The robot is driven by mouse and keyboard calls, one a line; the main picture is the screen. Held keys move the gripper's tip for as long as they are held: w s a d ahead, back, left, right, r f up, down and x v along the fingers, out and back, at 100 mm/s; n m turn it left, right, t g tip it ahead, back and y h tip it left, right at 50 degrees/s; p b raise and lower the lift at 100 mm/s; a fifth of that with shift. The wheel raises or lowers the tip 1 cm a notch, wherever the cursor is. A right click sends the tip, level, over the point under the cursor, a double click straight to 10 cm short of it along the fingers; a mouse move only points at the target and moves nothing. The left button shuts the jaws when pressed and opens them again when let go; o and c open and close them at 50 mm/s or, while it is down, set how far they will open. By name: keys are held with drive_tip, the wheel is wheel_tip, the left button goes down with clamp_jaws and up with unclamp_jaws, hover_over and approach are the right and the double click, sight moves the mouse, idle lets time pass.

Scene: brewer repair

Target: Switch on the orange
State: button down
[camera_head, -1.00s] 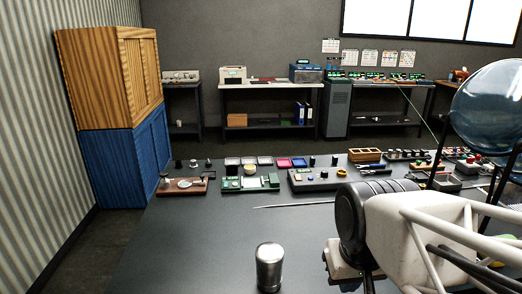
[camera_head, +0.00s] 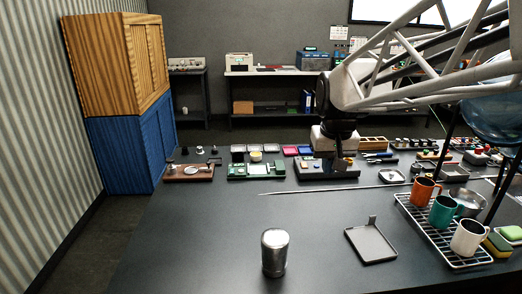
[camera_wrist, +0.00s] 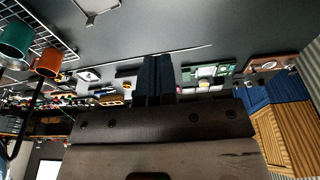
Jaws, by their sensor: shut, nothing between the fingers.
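No switch clearly marked orange can be made out. An orange mug (camera_head: 424,190) stands on a wire rack at the right; it also shows in the wrist view (camera_wrist: 47,62). Three boards with small parts lie along the back of the table: a red-brown one (camera_head: 188,173), a green one (camera_head: 240,172) and a grey one (camera_head: 310,172). My gripper (camera_head: 338,170) is over the grey board, pointing down, and hides part of it. Its dark fingers are together and empty in the wrist view (camera_wrist: 157,62). Whether they touch the board I cannot tell.
The wire rack (camera_head: 443,238) also holds a teal mug (camera_head: 442,212) and a white mug (camera_head: 466,238). A metal canister (camera_head: 274,252) and a flat grey tray (camera_head: 370,244) stand in front. A thin rod (camera_head: 310,190) lies before the boards. The left front table is clear.

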drive_tip(key=w+d, duration=0.1)
drive_tip(key=w, duration=1.1)
hover_over(303, 162)
drive_tip(key=s, duration=0.2)
wheel_tip(303, 162, down, 8)
drive_tip(key=f, duration=0.1)
drive_tip(key=shift+r+g, duration=0.25)
drive_tip(key=shift+g, duration=0.15)
drive_tip(key=shift+f, duration=0.1)
drive_tip(key=f, duration=0.4)
drive_tip(key=w+f, duration=0.1)
drive_tip(key=f, duration=0.8)
drive_tip(key=shift+w+f, duration=0.3)
drive_tip(key=shift+f, duration=0.05)
drive_tip(key=shift+f, duration=0.1)
